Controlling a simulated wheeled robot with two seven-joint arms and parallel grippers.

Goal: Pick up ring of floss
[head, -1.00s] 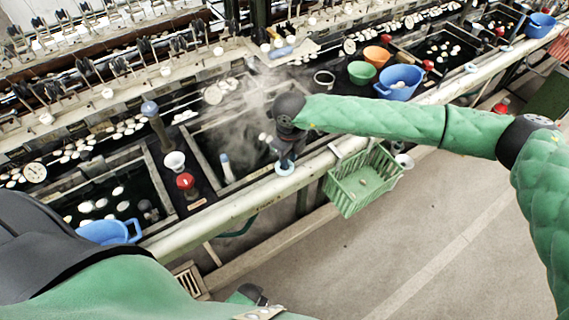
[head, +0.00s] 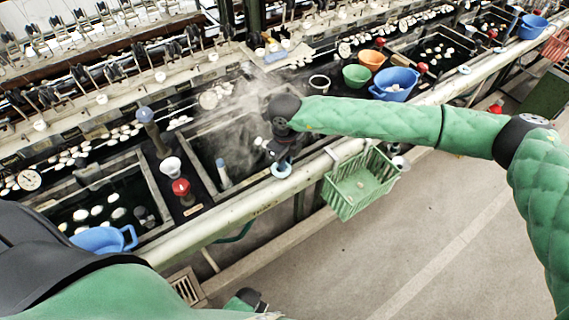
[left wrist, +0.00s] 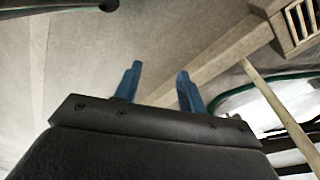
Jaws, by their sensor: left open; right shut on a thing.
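A small pale blue-white ring of floss (head: 281,173) is at the front rail of the basins in the head view. My right gripper (head: 282,160) points down at it and is shut on it; the fingers partly hide the ring. I cannot tell whether the ring still touches the rail. My left gripper (left wrist: 156,86) is open and empty in the left wrist view, its two blue fingers apart above bare floor. In the head view only a dark part of the left gripper shows at the bottom edge.
The pale rail (head: 238,225) runs along steaming basins. A green basket (head: 362,187) hangs right of my right gripper. A red-topped fitting (head: 181,187) and white funnel (head: 171,167) stand to the left. Blue (head: 394,84), green (head: 356,75) and orange (head: 372,59) bowls stand farther right.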

